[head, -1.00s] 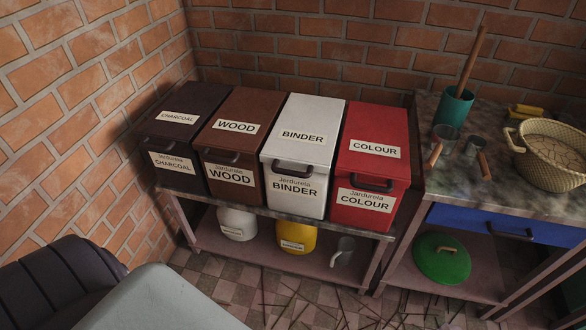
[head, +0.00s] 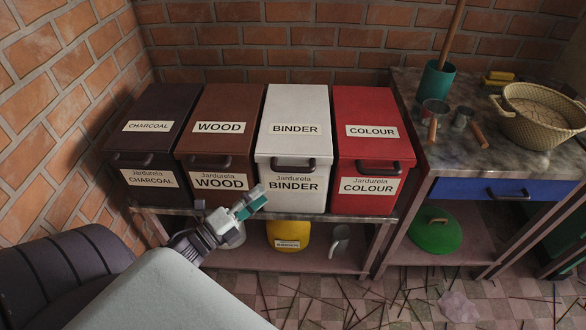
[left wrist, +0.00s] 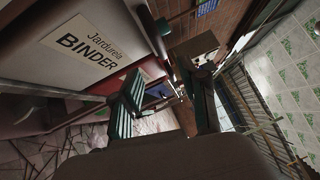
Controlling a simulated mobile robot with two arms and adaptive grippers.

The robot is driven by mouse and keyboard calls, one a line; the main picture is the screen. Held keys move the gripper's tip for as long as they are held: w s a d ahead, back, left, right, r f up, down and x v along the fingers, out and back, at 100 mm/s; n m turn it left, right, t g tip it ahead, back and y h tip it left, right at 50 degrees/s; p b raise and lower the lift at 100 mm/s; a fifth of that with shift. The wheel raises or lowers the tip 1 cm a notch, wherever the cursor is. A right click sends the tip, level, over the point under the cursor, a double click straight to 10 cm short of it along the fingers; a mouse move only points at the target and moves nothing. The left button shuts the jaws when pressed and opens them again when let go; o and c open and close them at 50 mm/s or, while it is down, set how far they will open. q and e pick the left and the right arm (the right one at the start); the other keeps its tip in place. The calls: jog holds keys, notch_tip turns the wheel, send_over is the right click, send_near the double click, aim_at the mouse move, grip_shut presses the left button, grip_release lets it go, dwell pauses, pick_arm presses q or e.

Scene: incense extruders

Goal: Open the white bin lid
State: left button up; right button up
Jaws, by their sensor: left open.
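The white bin (head: 268,187) labelled BINDER stands between the brown and red bins in the head view. Its sloped white lid (head: 297,104) is shut, with a dark handle (head: 293,164) at its front edge. My left gripper (head: 252,202) is open and empty, low in front of the gap between the brown and white bins, below the handle. In the left wrist view the white bin's front (left wrist: 60,45) fills the upper left, beside the spread fingers of my left gripper (left wrist: 168,92). My right gripper is in neither view.
The charcoal bin (head: 131,157), brown WOOD bin (head: 200,152) and red COLOUR bin (head: 349,148) stand close beside it on a shelf. A yellow container (head: 288,230) sits below. A marble-topped table (head: 451,152) with a basket (head: 537,115) is at right.

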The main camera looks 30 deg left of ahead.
aim_at(293, 168)
pick_arm(q)
jog(key=shift+p+x, duration=0.6)
jog(key=shift+x, duration=5.35)
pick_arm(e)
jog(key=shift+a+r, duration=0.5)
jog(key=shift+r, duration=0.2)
pick_arm(q)
jog(key=shift+a+f, duration=0.1)
jog(key=c, duration=0.8)
grip_shut()
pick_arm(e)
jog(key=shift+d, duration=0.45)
